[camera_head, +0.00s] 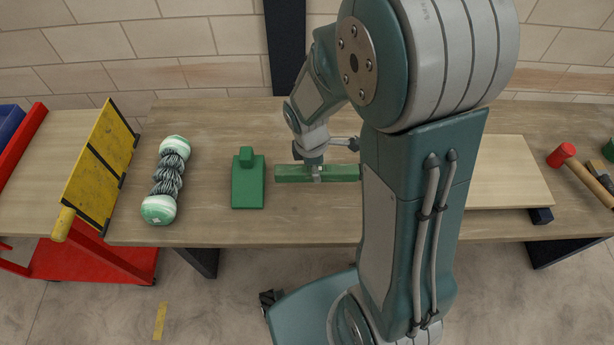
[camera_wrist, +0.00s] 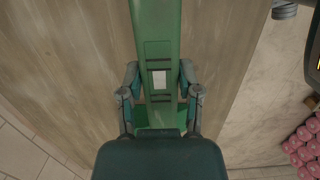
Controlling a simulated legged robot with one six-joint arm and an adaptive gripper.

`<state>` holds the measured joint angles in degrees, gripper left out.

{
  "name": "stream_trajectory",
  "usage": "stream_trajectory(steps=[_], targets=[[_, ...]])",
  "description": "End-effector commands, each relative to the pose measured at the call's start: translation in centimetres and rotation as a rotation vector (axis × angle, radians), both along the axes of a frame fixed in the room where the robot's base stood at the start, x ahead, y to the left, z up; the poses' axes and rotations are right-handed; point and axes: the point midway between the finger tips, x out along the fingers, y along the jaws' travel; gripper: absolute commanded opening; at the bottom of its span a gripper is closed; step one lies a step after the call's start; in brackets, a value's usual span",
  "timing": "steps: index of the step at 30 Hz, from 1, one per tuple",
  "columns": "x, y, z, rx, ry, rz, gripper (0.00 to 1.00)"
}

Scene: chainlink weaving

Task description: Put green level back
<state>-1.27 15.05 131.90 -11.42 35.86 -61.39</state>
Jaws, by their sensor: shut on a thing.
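The green level (camera_head: 294,174) is a long green bar, lying sideways over the wooden table in the head view. Its right end is hidden by my arm. My gripper (camera_head: 317,173) is shut on the level near its middle. In the wrist view the level (camera_wrist: 158,30) runs up the picture, with a pale label, and my gripper (camera_wrist: 159,80) has a finger on each side of it. A wider green part shows below; I cannot tell what it belongs to. I cannot tell whether the level touches the table.
A green block with a raised stub (camera_head: 248,186) stands just left of the level. Further left are a green-capped roll (camera_head: 159,209) and a yellow panel (camera_head: 98,170). A pale board (camera_head: 507,175) lies right of my arm, and a red mallet (camera_head: 561,155) beyond it.

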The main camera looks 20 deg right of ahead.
Motion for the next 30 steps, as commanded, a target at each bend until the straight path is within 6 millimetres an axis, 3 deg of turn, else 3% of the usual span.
stream_trajectory(steps=[3, 10, 15, 27, 28, 30], targets=[[1.0, 0.6, -1.6, 0.002, 0.003, 0.001, 0.00], [2.0, 1.5, -3.2, 0.001, 0.002, 0.001, 0.00], [1.9, 1.5, -5.6, -0.001, 0.003, -0.001, 0.00], [1.9, 1.4, -6.3, 0.001, 0.000, -0.001, 0.00], [1.9, 1.4, -6.3, 0.001, 0.000, -0.001, 0.54], [1.9, 1.4, -6.2, 0.001, 0.000, -0.001, 0.79]])
